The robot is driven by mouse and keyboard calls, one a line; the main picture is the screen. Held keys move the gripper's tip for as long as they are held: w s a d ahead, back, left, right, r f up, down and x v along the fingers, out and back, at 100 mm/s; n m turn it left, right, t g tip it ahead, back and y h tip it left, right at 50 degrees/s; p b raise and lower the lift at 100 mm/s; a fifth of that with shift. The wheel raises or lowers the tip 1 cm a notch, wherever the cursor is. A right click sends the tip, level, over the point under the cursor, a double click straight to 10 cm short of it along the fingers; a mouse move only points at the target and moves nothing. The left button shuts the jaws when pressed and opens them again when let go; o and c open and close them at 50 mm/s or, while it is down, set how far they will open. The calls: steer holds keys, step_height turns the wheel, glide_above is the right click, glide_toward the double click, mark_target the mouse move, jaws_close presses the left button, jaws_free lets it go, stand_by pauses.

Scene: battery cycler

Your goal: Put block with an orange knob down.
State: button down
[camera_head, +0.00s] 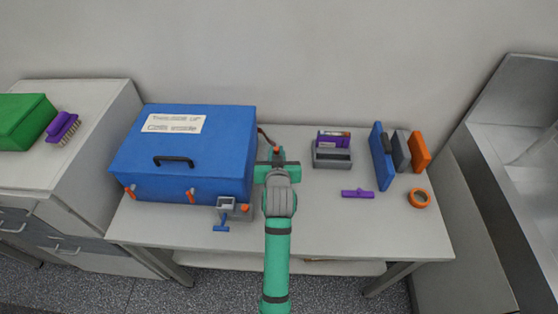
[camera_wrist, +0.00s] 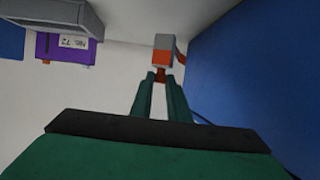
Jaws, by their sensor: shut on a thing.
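My gripper (camera_wrist: 160,78) is shut on a small block with an orange knob (camera_wrist: 163,44), which shows a grey upper part and an orange lower part in the wrist view. In the head view my gripper (camera_head: 277,158) is over the table, close to the right side of the blue box, with a bit of orange (camera_head: 277,149) at its tip. The arm hides most of the block there. I cannot tell whether the block touches the table.
The big blue box (camera_head: 190,180) stands left of my gripper, its wall also close in the wrist view (camera_wrist: 250,70). A grey holder (camera_head: 332,158) with a purple pack, a purple tool (camera_head: 358,193), upright panels (camera_head: 381,160) and orange tape (camera_head: 419,198) are right.

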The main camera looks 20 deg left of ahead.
steer(key=shift+f, duration=1.9)
steer(key=shift+f, duration=0.15)
steer(key=c, duration=1.7)
jaws_free()
